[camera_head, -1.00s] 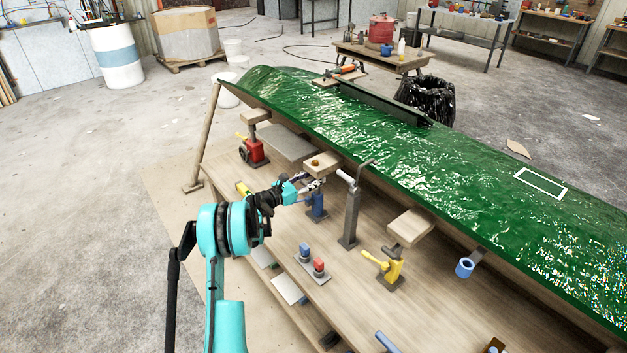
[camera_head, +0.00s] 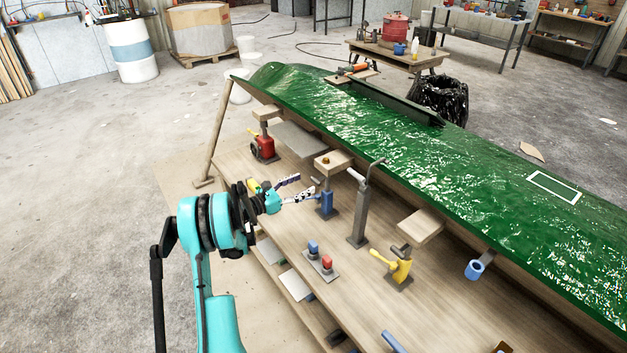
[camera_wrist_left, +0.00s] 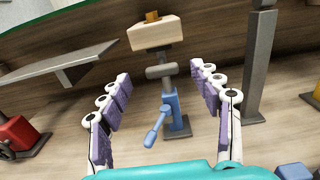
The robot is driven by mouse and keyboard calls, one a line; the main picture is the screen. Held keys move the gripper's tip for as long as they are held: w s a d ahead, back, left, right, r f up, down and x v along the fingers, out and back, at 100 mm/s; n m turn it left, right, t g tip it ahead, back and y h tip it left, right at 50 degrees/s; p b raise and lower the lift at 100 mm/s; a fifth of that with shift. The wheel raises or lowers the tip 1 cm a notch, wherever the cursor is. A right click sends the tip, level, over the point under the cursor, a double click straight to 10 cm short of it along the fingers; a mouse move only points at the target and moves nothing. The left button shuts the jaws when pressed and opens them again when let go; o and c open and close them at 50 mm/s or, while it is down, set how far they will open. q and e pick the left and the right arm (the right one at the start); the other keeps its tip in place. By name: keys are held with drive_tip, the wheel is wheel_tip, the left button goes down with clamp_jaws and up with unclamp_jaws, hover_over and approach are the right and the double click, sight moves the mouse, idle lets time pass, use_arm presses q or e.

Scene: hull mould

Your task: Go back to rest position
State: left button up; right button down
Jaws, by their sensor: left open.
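My left gripper (camera_head: 298,188) is open and empty over the wooden bench (camera_head: 300,235), just left of a blue jack (camera_head: 327,203) topped with a wooden block (camera_head: 334,163). In the left wrist view, my left gripper (camera_wrist_left: 163,105) has its two purple-padded fingers wide apart. The blue jack (camera_wrist_left: 172,115) with its lever stands beyond and between them, apart from both. A brass-coloured piece (camera_wrist_left: 152,17) sits on its wooden block (camera_wrist_left: 157,35). My right gripper is in neither view.
The green hull mould (camera_head: 420,150) runs along the bench's far side. A red jack (camera_head: 263,148), a grey post (camera_head: 359,215) and a yellow jack (camera_head: 398,268) stand on the bench.

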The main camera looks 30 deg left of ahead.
use_arm(q)
drive_tip(key=shift+v, duration=1)
drive_tip(key=shift+w, duration=0.1)
drive_tip(key=d+r+m+g, duration=0.2)
drive_tip(key=d+r+m, duration=0.15)
drive_tip(key=d, duration=0.35)
drive_tip(key=d+r+m+g, duration=0.2)
drive_tip(key=d+m, duration=0.2)
drive_tip(key=d, duration=0.3)
drive_tip(key=s+d+r+m+g+y, duration=0.3)
drive_tip(key=s+d+m+g, duration=0.2)
drive_tip(key=s+d+m, duration=1)
drive_tip(key=s+d, duration=0.2)
drive_tip(key=s, duration=0.2)
drive_tip(key=shift+s+y, duration=0.35)
drive_tip(key=shift+y, duration=0.05)
drive_tip(key=s+f+m+y, duration=0.1)
drive_tip(key=s+m, duration=0.2)
drive_tip(key=s+m+y, duration=0.1)
drive_tip(key=s+m, duration=0.1)
drive_tip(key=s, duration=0.2)
drive_tip(key=s+f+m, duration=0.1)
drive_tip(key=s+m, duration=0.2)
drive_tip(key=shift+s+d+f+m+g+y, duration=0.15)
drive_tip(key=shift+s+f+m+g+y, duration=0.15)
drive_tip(key=shift+m+y, duration=0.1)
drive_tip(key=shift+c, duration=0.3)
drive_tip(key=shift+s+f, duration=0.1)
drive_tip(key=shift+s, duration=0.1)
drive_tip(key=c, duration=0.6)
